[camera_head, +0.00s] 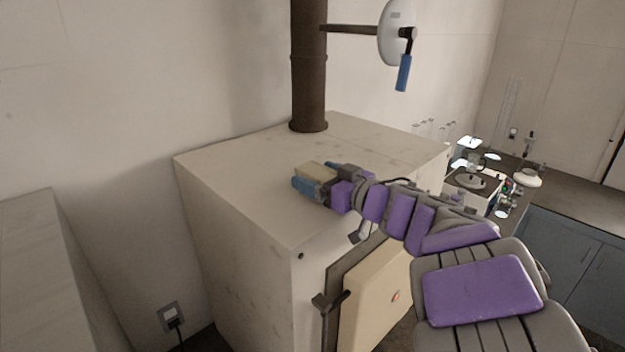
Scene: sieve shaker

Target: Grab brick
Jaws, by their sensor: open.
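A tan, box-shaped brick (313,169) is at the top of the pale cabinet (235,165), near the middle of its top face. My gripper (316,177) reaches in from the right, low over the cabinet top. Its blue-tipped fingers are open, one on the near side of the brick and one on the far side. The brick appears to lie between them. I cannot tell whether either finger touches it. The near finger and the gripper body hide the brick's lower part.
A dark vertical pipe (308,70) rises from the cabinet top behind the brick. A white lamp-like head with a blue handle (403,73) hangs from its side arm. The cabinet's front door (375,300) stands ajar. A cluttered bench lies at right. The cabinet's left top is clear.

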